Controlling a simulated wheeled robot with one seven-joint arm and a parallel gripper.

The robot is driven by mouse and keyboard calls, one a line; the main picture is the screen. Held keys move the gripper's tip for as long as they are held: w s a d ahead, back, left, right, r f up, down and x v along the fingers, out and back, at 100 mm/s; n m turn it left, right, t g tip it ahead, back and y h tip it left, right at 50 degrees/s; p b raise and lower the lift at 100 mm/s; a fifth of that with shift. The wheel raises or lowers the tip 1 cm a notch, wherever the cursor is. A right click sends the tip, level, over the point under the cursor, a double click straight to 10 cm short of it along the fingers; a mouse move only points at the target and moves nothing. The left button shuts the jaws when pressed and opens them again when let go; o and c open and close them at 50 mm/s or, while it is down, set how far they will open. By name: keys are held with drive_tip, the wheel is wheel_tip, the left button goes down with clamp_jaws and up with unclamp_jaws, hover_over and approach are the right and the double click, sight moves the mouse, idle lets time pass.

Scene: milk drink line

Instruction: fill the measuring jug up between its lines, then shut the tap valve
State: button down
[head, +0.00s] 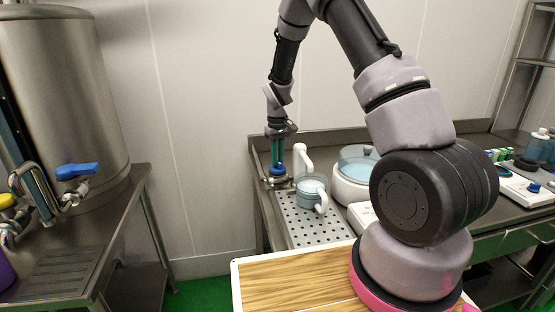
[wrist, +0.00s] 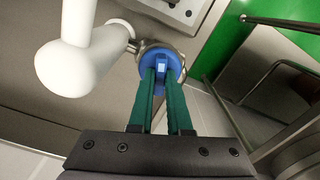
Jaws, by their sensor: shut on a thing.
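My gripper (head: 277,168) reaches down at the left end of the steel counter. Its green fingers are shut on the blue tap valve (wrist: 161,56), one on each side of the knob, in the wrist view (wrist: 161,85). The white tap spout (head: 300,154) rises beside the valve and also shows in the wrist view (wrist: 85,60). The measuring jug (head: 309,189), clear and bluish with a pale handle, stands upright on the perforated drip tray (head: 312,229) below the spout. Its lines and the liquid level are too small to read.
A white appliance with a clear bluish bowl (head: 353,170) stands right of the jug. At the left are a steel tank (head: 65,100) and another tap with a blue lever (head: 76,171). A wooden board (head: 290,283) lies in front. Small items stand at far right.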

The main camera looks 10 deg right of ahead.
drive_tip(key=shift+m, duration=1.8)
drive_tip(key=c, duration=0.9)
unclamp_jaws()
drive_tip(key=shift+o, duration=0.2)
wheel_tip(320, 180, up, 11)
drive_tip(key=shift+f, duration=0.1)
